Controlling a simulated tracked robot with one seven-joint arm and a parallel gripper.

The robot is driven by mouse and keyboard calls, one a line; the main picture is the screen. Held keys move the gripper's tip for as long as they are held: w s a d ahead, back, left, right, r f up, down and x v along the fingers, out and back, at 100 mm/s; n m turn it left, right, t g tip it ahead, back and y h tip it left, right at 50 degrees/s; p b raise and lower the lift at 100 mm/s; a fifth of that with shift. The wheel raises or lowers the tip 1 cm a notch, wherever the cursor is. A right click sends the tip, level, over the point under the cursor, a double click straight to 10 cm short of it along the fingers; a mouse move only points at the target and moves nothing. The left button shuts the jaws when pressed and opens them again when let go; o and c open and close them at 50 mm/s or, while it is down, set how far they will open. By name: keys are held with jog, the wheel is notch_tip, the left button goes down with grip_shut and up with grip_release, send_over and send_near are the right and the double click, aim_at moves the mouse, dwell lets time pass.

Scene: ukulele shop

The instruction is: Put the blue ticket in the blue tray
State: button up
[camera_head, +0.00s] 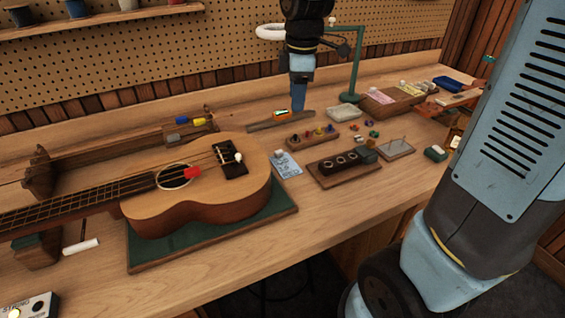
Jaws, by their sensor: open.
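A light blue card with printing (286,165), the only blue ticket-like thing I can make out, lies flat on the bench just right of the ukulele body. A small dark blue tray (447,84) sits at the far right back of the bench. My gripper (298,108) hangs pointing down over the back middle of the bench, behind the card and well left of the tray. It is open, with nothing visible between its fingers; they are seen nearly edge-on. Its height above the bench is hard to tell.
A ukulele (210,190) lies on a green mat (205,243) at left. A small device (281,114) on a dark strip, a peg block (313,138), a knob block (345,168) and a green lamp stand (357,65) surround my gripper.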

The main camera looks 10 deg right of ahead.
aim_at(276, 152)
jog(key=w+a+f+n+g, duration=0.1)
jog(key=w+a+f+n, duration=0.3)
jog(key=a+f+n, duration=0.1)
jog(key=f, duration=1.3)
jog(key=shift+s+d+f, duration=0.15)
jog(key=shift+s, duration=0.05)
jog(key=shift+c, duration=0.3)
grip_shut()
